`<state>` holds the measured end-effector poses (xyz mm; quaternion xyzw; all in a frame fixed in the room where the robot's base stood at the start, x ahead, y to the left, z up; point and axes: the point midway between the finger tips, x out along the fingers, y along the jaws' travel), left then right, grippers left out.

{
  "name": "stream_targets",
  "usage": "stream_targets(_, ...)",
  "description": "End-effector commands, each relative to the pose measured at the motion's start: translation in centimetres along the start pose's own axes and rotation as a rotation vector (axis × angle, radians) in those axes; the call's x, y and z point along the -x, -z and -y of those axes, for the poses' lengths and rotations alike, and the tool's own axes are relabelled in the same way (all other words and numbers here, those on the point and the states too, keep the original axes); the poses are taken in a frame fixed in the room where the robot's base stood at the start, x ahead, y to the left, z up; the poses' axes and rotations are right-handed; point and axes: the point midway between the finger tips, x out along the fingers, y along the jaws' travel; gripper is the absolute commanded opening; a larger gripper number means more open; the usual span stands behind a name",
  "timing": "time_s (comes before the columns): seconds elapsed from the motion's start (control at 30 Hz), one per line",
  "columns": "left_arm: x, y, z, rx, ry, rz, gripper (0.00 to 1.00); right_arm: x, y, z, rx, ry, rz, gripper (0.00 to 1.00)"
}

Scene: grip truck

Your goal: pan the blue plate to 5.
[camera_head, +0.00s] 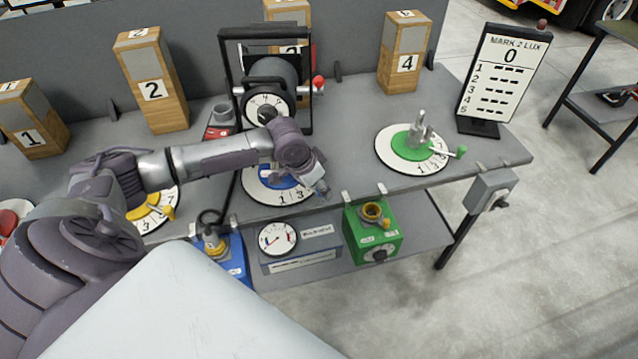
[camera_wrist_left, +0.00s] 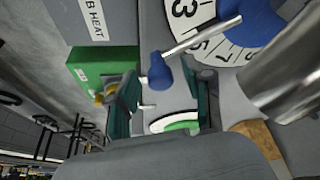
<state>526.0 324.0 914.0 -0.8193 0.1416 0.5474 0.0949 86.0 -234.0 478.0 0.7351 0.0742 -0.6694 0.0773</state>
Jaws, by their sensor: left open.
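The blue plate (camera_head: 268,178) sits on a white numbered dial (camera_head: 291,196) on the bench, partly hidden by my left arm in the head view. The plate also shows at the top right of the left wrist view (camera_wrist_left: 250,28). Its metal handle (camera_wrist_left: 205,33) crosses the dial just beyond the 3 and ends in a blue knob (camera_wrist_left: 160,72). My left gripper (camera_head: 321,186) is open at the right edge of this dial. In the wrist view the knob lies between its two fingers (camera_wrist_left: 168,84), with gaps visible; contact cannot be told.
A green plate (camera_head: 408,145) on its dial stands to the right, a yellow plate (camera_head: 150,210) to the left. A black-framed device (camera_head: 270,85) stands behind the blue plate. A green box (camera_head: 374,232) sits on the lower shelf. A scoreboard (camera_head: 504,75) shows 0.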

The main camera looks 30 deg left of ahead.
Motion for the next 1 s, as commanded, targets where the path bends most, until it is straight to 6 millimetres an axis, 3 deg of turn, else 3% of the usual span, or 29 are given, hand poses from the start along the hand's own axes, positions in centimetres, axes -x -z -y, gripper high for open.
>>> stream_targets(0.1, 0.0, 0.0, 0.0, 0.000, 0.000, 0.000, 0.49, 0.0, 0.0, 0.0, 0.000, 0.000, 0.000, 0.40)
stream_targets(0.4, 0.1, 0.0, 0.0, 0.000, 0.000, 0.000, 0.00, 0.0, 0.0, 0.0, 0.000, 0.000, 0.001, 0.40)
stream_targets(0.67, 0.1, 0.0, 0.0, 0.002, 0.001, 0.000, 0.00, 0.0, -0.1, -0.1, 0.000, -0.001, 0.001, 0.40)
stream_targets(1.0, -0.8, 3.0, 1.1, 0.219, 0.088, 0.000, 0.00, 3.0, 0.1, -0.3, 0.001, -0.003, 0.002, 0.40)
